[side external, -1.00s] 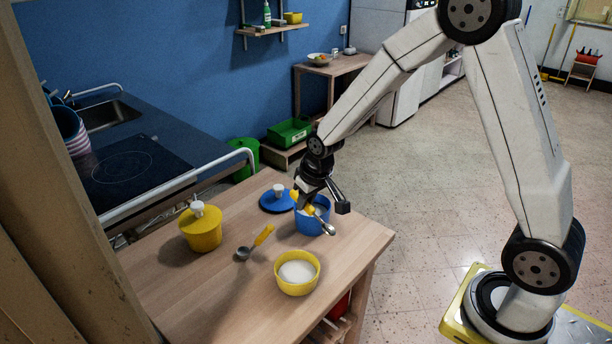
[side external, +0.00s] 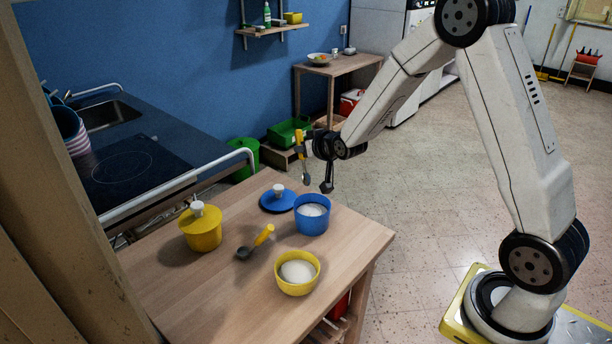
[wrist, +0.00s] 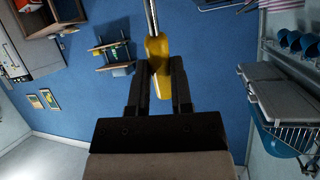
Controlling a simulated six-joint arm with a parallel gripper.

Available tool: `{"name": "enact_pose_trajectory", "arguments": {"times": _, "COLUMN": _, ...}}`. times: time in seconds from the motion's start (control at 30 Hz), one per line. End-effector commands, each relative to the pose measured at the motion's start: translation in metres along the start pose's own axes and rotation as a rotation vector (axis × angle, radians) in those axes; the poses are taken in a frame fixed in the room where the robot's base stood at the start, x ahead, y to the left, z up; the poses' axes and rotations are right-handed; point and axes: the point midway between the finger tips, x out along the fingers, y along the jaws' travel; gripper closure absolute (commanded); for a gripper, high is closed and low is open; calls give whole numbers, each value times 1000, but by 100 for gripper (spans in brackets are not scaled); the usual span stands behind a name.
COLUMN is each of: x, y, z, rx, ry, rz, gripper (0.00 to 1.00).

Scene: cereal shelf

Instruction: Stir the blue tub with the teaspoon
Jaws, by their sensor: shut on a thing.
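My gripper (side external: 306,147) is shut on the yellow handle of a teaspoon (side external: 305,177). The teaspoon hangs nearly upright, metal bowl down, in the air above and behind the blue tub in the side view. In the wrist view, the yellow handle (wrist: 157,66) sits between the two dark fingers (wrist: 158,85), with the metal shaft leading out of the top of the picture. The blue tub (side external: 312,225) stands uncovered on the wooden table with white contents (side external: 313,210). Its blue lid (side external: 278,199) with a white knob lies on the table left of it.
A yellow tub (side external: 202,232) with its lid on stands at the left of the table (side external: 190,290). A yellow bowl (side external: 296,284) with white contents stands near the front edge. A dark scoop with a yellow handle (side external: 264,235) lies between them. The air over the blue tub is clear.

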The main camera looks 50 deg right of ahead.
Motion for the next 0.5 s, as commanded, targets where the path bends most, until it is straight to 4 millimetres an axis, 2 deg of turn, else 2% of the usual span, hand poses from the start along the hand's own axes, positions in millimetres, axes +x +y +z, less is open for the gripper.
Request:
{"name": "enact_pose_trajectory", "arguments": {"times": 0.2, "x": 0, "y": 6, "z": -8, "rx": 10, "ry": 57, "rz": 4, "gripper": 100}}
{"name": "enact_pose_trajectory", "arguments": {"times": 0.5, "x": 0, "y": 6, "z": -8, "rx": 11, "ry": 60, "rz": 4, "gripper": 100}}
